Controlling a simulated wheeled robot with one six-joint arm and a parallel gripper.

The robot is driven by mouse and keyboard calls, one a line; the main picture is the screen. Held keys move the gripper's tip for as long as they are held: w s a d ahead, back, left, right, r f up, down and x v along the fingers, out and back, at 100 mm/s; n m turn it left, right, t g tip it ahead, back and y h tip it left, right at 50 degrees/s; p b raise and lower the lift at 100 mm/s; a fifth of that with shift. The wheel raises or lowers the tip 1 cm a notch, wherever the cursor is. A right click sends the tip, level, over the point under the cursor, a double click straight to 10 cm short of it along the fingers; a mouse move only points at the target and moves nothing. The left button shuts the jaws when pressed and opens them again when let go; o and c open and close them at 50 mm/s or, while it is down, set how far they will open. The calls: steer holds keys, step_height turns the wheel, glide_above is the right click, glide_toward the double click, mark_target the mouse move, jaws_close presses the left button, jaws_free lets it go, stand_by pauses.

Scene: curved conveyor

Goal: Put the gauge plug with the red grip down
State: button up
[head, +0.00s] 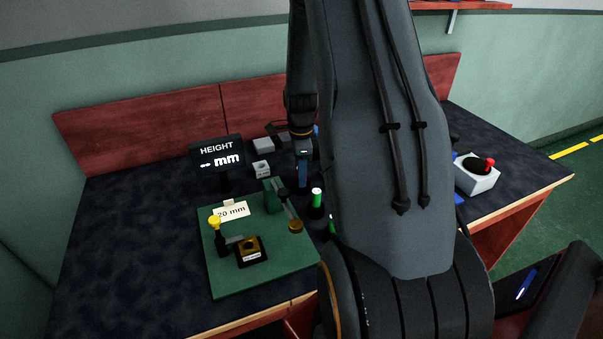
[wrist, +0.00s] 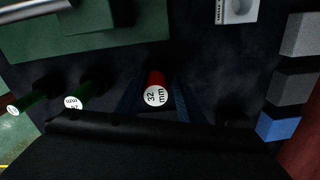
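In the wrist view the gauge plug with the red grip (wrist: 156,78) is seen from above, its round white end marked 32 mm. It is between the two blue fingers of my gripper (wrist: 158,92). Dark strips show beside the grip, and I cannot tell whether the fingers touch it. In the head view my gripper (head: 303,182) points down, low over the dark bench, behind the green fixture plate. The red grip is hidden there. The plug's lower end is hidden in both views, so I cannot tell whether it touches the bench.
Plugs with green grips (head: 316,195) stand close beside my gripper; two show in the wrist view (wrist: 38,95). The green plate (head: 218,278) carries a dial-like fixture and a yellow-topped part. Grey blocks (head: 263,145) and a HEIGHT display (head: 217,155) stand behind. The bench's left side is clear.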

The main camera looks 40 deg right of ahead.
steer(key=r, duration=0.4)
steer(key=r+b, duration=0.1)
steer(key=r, duration=0.3)
steer(key=r+b, duration=0.1)
steer(key=r, duration=0.3)
steer(key=shift+s+a+r, duration=0.15)
steer(key=shift+s, duration=0.15)
steer(key=s+a+r+n+t, duration=0.1)
steer(key=s+a+n, duration=0.1)
steer(key=a+n, duration=0.6)
steer(key=s+a+n, duration=0.3)
steer(key=a+n, duration=0.4)
steer(key=a, duration=0.2)
steer(key=s+a+f+n, duration=0.1)
steer(key=s+a+n, duration=0.7)
steer(key=s+n, duration=0.1)
steer(key=shift+s+f+g, duration=0.4)
steer(key=shift+s, duration=0.25)
